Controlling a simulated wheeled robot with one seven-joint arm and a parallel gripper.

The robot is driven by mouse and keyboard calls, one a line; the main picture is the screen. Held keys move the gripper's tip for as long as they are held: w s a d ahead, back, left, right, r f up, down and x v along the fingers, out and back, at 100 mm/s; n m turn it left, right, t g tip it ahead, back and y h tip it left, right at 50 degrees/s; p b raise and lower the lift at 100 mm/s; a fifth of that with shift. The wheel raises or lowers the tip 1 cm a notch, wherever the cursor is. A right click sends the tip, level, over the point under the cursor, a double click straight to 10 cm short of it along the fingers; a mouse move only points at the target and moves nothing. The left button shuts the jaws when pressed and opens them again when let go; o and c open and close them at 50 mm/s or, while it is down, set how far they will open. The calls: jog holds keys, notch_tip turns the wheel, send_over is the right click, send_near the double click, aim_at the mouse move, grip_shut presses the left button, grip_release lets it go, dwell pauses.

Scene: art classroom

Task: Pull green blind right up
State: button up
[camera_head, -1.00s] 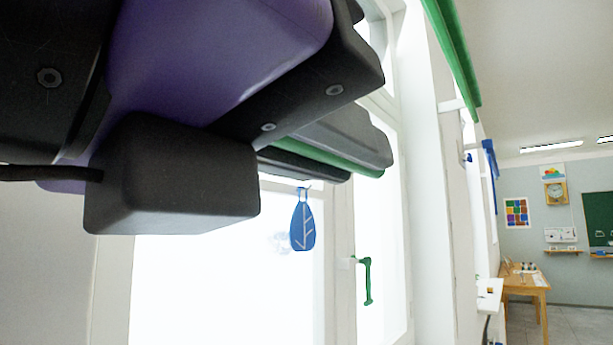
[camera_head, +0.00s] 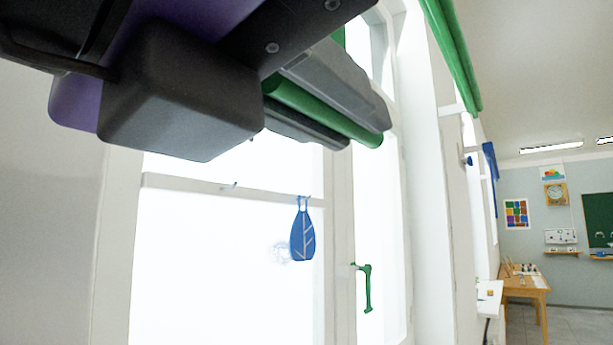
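The green blind's round lower bar (camera_head: 325,116) crosses the upper middle of the head view, in front of the window. A small patch of green also shows just above my gripper; most of the blind is hidden behind my arm. My gripper (camera_head: 338,110) has one grey finger above the bar and one below it. Both fingers look closed on the bar, whose end sticks out slightly at the right. My dark and purple wrist fills the upper left.
A blue leaf-shaped ornament (camera_head: 302,233) hangs from the window's crossbar below my gripper. A green window handle (camera_head: 366,287) is to its right. A long green roll (camera_head: 455,55) runs along the top right. A wooden table (camera_head: 527,288) stands far right.

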jog(key=o, duration=0.3)
jog(key=shift+a+r, duration=0.25)
jog(key=shift+r, duration=0.05)
jog(key=shift+o, duration=0.4)
jog(key=shift+d, duration=0.1)
jog(key=shift+f, duration=0.1)
jog(key=b+v, duration=0.1)
jog(key=v, duration=0.6)
jog(key=shift+s+a, duration=0.25)
jog(key=shift+s, duration=0.05)
